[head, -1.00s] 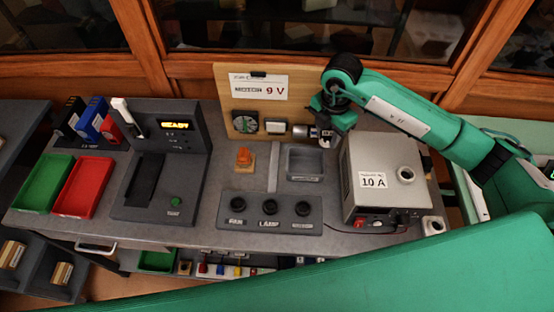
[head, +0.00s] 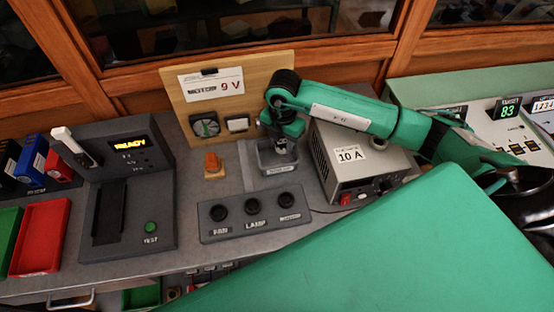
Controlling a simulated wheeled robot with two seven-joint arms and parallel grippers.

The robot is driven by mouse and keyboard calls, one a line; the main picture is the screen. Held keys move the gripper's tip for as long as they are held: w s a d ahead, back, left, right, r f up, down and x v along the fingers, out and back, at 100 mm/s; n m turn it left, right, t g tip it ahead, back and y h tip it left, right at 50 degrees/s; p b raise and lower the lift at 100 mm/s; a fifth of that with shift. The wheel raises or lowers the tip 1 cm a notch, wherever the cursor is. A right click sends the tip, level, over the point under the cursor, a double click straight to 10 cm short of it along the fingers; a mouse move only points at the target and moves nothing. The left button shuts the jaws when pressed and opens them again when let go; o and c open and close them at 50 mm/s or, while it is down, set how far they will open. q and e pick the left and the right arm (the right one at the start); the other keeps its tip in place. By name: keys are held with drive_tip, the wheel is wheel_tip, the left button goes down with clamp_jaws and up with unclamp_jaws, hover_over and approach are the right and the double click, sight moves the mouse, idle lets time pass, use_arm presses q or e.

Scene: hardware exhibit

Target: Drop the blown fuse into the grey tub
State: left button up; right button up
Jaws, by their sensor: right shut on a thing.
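The grey tub (head: 264,168) is a small open box on the bench, behind the panel of black knobs. My right gripper (head: 282,150) points down over the tub, its tips at or just above the rim. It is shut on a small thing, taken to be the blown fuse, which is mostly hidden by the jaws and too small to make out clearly. I cannot tell whether it touches the tub. My left gripper is not in view.
The power supply marked 10 A (head: 352,168) stands close right of the tub. An orange part on a wooden block (head: 213,166) stands left. The knob panel (head: 253,213) lies in front; the tester (head: 128,190) is further left.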

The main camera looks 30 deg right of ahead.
drive_tip(key=shift+f, duration=0.35)
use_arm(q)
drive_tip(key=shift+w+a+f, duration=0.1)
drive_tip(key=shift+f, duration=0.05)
use_arm(e)
drive_tip(key=o, duration=1)
drive_tip(key=shift+o, duration=0.2)
drive_tip(key=shift+r, duration=0.1)
wheel_tip(320, 180, up, 5)
drive_tip(key=shift+f+b, duration=0.1)
drive_tip(key=shift+b, duration=0.45)
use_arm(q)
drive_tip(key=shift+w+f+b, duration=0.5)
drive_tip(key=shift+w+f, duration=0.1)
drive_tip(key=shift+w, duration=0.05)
use_arm(e)
wheel_tip(320, 180, up, 9)
